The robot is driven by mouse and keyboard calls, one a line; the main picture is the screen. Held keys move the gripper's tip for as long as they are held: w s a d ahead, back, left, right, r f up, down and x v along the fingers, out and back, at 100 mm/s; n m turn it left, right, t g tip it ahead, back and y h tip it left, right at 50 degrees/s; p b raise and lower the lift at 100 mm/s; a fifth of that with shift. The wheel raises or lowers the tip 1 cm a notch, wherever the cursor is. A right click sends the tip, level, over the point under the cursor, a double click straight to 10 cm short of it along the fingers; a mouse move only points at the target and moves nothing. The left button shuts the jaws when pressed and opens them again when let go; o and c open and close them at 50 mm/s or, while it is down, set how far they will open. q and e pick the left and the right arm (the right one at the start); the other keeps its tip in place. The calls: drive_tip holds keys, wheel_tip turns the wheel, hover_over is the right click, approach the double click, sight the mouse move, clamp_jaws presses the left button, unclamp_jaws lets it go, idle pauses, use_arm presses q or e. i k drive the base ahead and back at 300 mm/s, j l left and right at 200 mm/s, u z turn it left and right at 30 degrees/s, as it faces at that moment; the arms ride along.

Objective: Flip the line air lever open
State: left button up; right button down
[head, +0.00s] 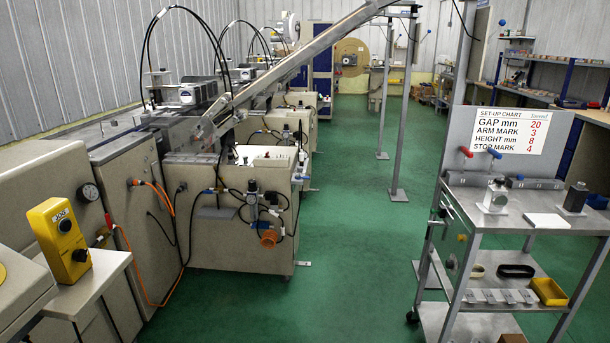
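I cannot tell for certain which part is the line air lever. An air regulator unit (252,198) with a gauge and dark hoses is on the end of the beige machine (230,240). Whether any lever is open or shut is too small to tell. Neither of my grippers is in view.
A yellow control box (57,238) stands on a beige stand at the lower left. The grey cart (540,222) at the right holds a metal block, a black bottle and a yellow tray below. The green floor (350,270) between the machine and cart is clear.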

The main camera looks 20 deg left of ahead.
sight(107, 216)
drive_tip(key=i+u, duration=1.35)
drive_tip(key=u, duration=0.2)
drive_tip(key=i+l+u, duration=0.2)
drive_tip(key=u, duration=0.15)
drive_tip(key=i+l+u, duration=0.1)
drive_tip(key=i+u, duration=0.2)
drive_tip(key=i+l+u, duration=0.25)
drive_tip(key=i+l+z, duration=0.1)
drive_tip(key=i+l, duration=0.1)
